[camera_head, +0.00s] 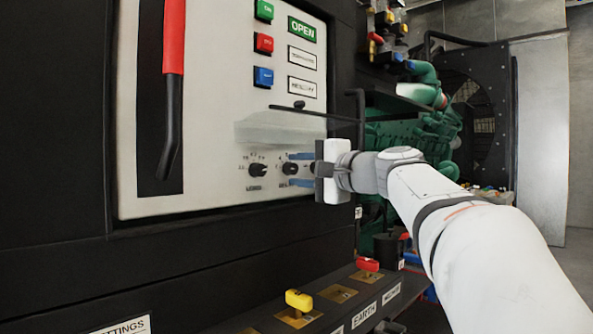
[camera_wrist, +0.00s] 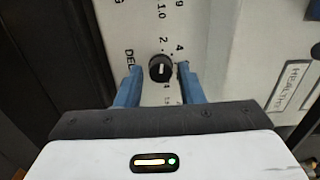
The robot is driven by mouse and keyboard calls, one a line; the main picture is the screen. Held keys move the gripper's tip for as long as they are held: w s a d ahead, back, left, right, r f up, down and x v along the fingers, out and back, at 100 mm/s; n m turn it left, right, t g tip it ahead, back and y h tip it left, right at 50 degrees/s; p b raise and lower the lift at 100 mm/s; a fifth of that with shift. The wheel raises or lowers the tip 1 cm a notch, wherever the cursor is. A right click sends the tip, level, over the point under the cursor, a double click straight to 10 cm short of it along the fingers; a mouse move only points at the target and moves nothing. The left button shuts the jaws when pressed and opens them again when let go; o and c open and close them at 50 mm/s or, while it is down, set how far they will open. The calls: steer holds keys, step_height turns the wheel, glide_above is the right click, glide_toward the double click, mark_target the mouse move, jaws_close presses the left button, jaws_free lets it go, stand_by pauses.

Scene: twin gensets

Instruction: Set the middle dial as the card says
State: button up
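A row of small black dials sits low on the pale panel (camera_head: 215,110). The left dial (camera_head: 258,170) is clear; the middle dial (camera_head: 290,168) lies between the blue fingertips of my gripper (camera_head: 291,169); the right dial (camera_head: 312,168) is partly hidden by my gripper. In the wrist view one black dial (camera_wrist: 159,67) with a white mark stands between my open fingers (camera_wrist: 159,70), with a small gap each side. Numbers such as 2 and 4 are printed around it. A white card (camera_head: 122,326) ending "TTINGS" is cut off at the bottom left; its settings cannot be read.
A red-handled lever (camera_head: 173,60) is left on the panel, with green, red and blue buttons (camera_head: 264,43) above the dials. A dark bar (camera_head: 315,112) juts out above my gripper. Yellow (camera_head: 299,300) and red handles (camera_head: 367,264) stand on the ledge below.

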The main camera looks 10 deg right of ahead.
steer(key=shift+o, duration=1)
steer(key=v, duration=0.7)
steer(key=shift+s+d, duration=0.2)
steer(key=shift+s, duration=0.15)
